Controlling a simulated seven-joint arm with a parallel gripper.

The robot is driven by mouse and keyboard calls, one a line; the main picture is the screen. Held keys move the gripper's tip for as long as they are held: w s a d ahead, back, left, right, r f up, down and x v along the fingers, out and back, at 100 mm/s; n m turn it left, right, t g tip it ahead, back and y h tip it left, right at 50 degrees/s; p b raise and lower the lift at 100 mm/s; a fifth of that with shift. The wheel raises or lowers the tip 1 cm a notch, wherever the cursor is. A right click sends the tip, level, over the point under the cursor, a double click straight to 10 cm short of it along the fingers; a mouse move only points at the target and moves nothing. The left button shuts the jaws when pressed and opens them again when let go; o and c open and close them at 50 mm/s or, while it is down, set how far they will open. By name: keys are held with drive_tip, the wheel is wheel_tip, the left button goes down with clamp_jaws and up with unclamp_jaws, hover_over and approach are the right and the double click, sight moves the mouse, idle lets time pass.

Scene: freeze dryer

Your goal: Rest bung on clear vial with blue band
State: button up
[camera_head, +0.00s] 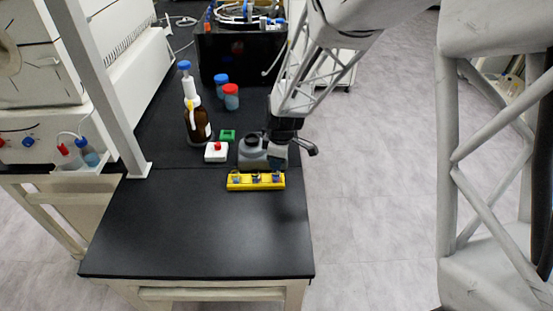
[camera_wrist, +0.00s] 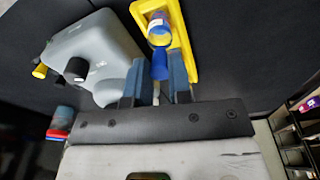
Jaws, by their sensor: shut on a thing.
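In the head view the yellow rack (camera_head: 242,186) stands on the black bench and holds several small vials. In the wrist view the yellow rack (camera_wrist: 184,42) shows at the top, with a clear vial with a blue band (camera_wrist: 158,24) in it. My gripper (camera_wrist: 155,88) is shut on a small blue piece, seemingly the bung (camera_wrist: 160,66), which sits between the fingertips close to the vial's mouth. I cannot tell whether the bung touches the vial. In the head view my gripper (camera_head: 278,164) is just behind the rack's right end; its grip is too small to see.
A grey device (camera_head: 252,153) stands close beside my gripper; it also shows in the wrist view (camera_wrist: 95,50). The front bench is clear.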

drive_tip(key=shift+f, duration=0.35)
idle(0.7)
drive_tip(key=o, duration=1.2)
drive_tip(key=shift+r, duration=0.2)
drive_tip(key=shift+r, duration=2.8)
drive_tip(key=shift+r, duration=0.1)
